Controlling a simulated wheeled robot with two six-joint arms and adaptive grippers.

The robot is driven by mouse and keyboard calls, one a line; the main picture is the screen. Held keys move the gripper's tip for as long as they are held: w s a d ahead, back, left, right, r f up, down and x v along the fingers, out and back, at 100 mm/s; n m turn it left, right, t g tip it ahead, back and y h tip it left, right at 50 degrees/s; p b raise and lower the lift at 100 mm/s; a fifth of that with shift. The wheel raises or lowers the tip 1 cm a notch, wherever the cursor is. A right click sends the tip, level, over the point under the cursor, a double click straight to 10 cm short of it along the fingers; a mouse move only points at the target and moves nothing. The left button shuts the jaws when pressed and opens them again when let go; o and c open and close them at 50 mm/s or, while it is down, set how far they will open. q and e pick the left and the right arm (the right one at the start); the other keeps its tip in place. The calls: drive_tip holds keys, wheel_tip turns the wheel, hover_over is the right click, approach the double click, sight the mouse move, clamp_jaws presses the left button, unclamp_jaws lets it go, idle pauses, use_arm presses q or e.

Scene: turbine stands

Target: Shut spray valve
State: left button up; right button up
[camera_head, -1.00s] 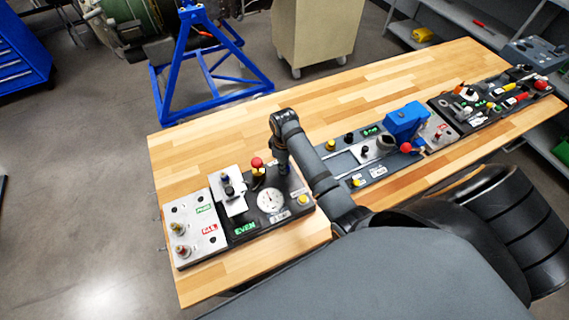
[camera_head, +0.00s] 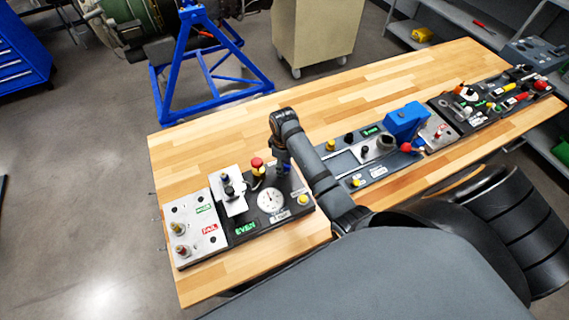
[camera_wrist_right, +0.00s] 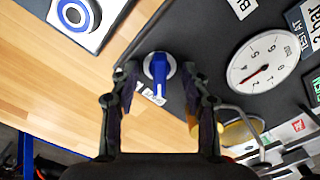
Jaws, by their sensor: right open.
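The spray valve, a blue lever knob (camera_wrist_right: 158,68) on a pale round base, sits on the dark panel in the right wrist view. Its lever points down in that picture, toward my palm. My right gripper (camera_wrist_right: 160,76) is open, with one finger on each side of the blue lever; whether they touch it I cannot tell. In the head view my right gripper (camera_head: 284,168) points down at the back edge of the left panel (camera_head: 248,222) and mostly hides the valve. A small white label (camera_wrist_right: 153,94) lies beside the valve. My left gripper is not in view.
A pale test plate (camera_head: 194,226) is at the left. A blue block (camera_head: 406,120) stands on the middle panel. The wooden table (camera_head: 215,140) is clear behind the left panel.

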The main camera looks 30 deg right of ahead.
drive_tip(key=shift+r, duration=2.45)
drive_tip(key=shift+s+f, duration=0.1)
